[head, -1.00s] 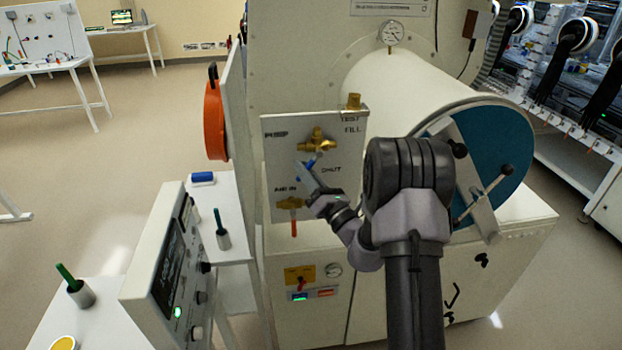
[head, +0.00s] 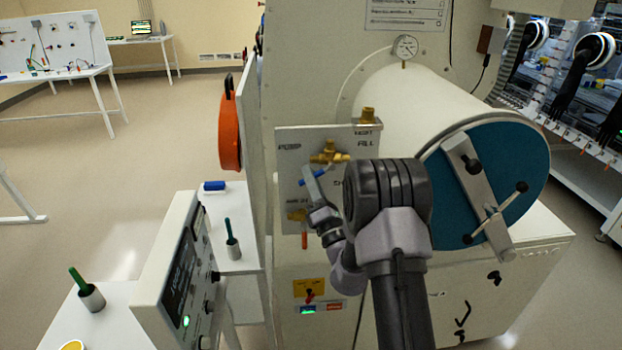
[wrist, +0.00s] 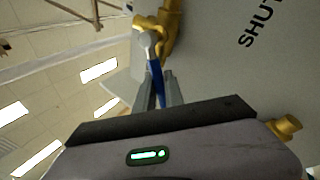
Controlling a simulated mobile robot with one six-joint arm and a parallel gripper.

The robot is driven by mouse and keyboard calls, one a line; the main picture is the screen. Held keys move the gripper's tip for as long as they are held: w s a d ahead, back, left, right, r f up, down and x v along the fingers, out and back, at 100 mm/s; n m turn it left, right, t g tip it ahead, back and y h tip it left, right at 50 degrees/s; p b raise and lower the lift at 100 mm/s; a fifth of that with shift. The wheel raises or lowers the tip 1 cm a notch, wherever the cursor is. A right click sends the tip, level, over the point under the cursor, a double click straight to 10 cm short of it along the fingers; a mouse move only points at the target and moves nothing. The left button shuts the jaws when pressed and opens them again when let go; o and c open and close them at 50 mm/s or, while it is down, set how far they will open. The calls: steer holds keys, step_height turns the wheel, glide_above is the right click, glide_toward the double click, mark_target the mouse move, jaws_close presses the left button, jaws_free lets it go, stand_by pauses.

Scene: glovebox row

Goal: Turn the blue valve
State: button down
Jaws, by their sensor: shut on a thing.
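The blue valve handle (head: 313,177) hangs slanted down to the left from a brass valve (head: 329,153) on the pale upright panel. In the wrist view the blue handle (wrist: 156,84) runs between the two grey fingers, with its silver end at the brass body (wrist: 164,30). My gripper (head: 309,172) is shut on the handle; it also shows in the wrist view (wrist: 158,92). My arm comes from the right and covers part of the panel and its lettering.
A lower brass valve with a red handle (head: 304,240) sits just below my gripper. An orange round door (head: 230,130) stands left of the panel. A large cylinder with a blue end door (head: 515,175) is on the right. An instrument box (head: 165,265) stands at front left.

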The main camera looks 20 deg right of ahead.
steer(key=c, duration=1.4)
jaws_free()
steer(key=shift+c, duration=0.2)
steer(key=b+v, duration=1.4)
steer(key=v, duration=0.3)
steer(key=shift+s, duration=0.15)
